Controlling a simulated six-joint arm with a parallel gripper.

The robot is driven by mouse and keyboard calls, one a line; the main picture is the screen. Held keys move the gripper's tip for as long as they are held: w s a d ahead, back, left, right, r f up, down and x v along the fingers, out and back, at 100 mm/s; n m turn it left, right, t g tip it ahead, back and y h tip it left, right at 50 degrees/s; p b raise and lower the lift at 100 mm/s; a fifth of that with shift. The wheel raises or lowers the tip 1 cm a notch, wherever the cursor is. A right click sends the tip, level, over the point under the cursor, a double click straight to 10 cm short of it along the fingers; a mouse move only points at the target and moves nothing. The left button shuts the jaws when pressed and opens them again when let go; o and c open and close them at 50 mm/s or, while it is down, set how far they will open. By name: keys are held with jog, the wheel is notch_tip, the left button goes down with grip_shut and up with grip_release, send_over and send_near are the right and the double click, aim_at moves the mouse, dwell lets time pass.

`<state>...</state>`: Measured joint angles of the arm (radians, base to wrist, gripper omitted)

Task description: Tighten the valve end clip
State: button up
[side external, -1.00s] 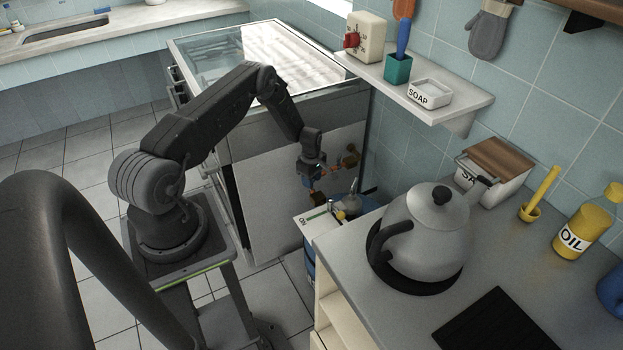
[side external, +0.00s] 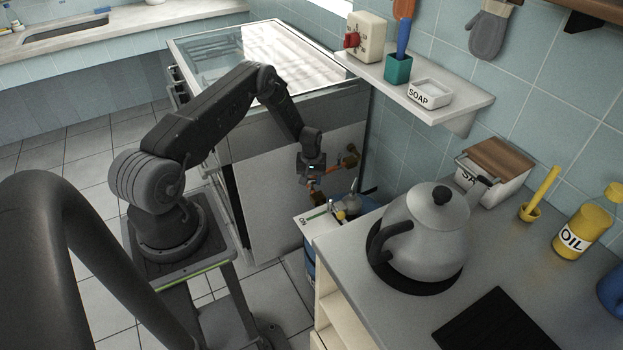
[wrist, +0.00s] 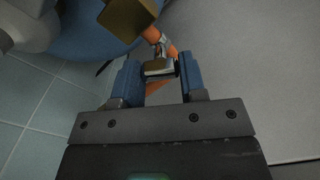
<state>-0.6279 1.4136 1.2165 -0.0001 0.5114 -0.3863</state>
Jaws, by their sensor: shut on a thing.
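My gripper (wrist: 160,78) has two blue fingers and is shut on the silver metal clip (wrist: 159,68). The clip is around or beside the orange hose (wrist: 167,47); the fingers partly hide how it sits. There the clip is too small and covered to make out. A brass block (wrist: 128,18) shows near the top of the wrist view.
A blue gas cylinder (side external: 309,268) with a grey regulator (side external: 351,204) stands below and right of the gripper. The counter (side external: 345,248) with a kettle (side external: 428,235) is close on the right. A shelf (side external: 455,110) juts from the wall above.

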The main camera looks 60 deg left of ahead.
aim_at(311, 179)
jog(key=m, duration=0.5)
jog(key=shift+m, duration=0.3)
jog(key=m, duration=1)
jog(key=shift+m, duration=0.4)
jog(key=shift+a+m, duration=0.1)
jog(key=shift+m, duration=2.2)
jog(key=o, duration=0.9)
notch_tip(311, 179, up, 14)
jog(key=shift+f, duration=0.1)
